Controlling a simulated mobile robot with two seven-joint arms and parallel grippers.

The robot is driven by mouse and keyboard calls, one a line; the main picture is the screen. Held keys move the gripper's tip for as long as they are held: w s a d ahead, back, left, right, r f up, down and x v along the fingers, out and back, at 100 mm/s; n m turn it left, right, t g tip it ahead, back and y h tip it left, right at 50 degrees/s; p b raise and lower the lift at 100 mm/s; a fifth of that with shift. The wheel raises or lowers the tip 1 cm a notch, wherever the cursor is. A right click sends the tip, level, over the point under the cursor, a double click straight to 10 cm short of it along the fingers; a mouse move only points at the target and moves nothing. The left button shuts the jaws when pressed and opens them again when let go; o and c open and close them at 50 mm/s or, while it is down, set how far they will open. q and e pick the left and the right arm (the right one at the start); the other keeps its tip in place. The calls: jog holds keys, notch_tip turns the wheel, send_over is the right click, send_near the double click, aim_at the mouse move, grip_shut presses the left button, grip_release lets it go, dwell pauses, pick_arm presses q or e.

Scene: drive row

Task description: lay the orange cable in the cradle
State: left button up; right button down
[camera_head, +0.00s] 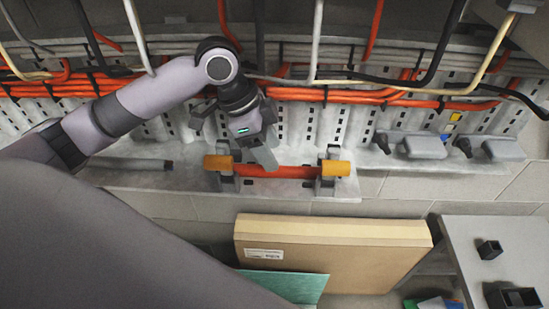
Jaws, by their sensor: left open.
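The orange cable (287,172) is a short, straight red-orange length with thicker yellow-orange ends. It lies level across the two grey holders of the cradle (327,186) on the pale ledge, and its ends stick out past them. My left gripper (234,140) is open just above and behind the left half of the cable. One finger reaches down close to the cable; I cannot tell whether it touches. The gripper and its finger partly hide the ledge behind. My right gripper is not in view.
Bundled orange cables (350,95) run along the back, with white, black and cream cables hanging in front. A dark grey rod (130,163) lies left on the ledge. Grey connectors (423,147) sit right. A cardboard box (330,255) and grey table (505,235) stand below.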

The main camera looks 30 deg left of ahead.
pick_arm(q)
jog(key=v, duration=0.9)
jog(key=shift+p, duration=0.3)
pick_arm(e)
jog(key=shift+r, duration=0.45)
pick_arm(q)
jog(key=shift+d+f, duration=0.1)
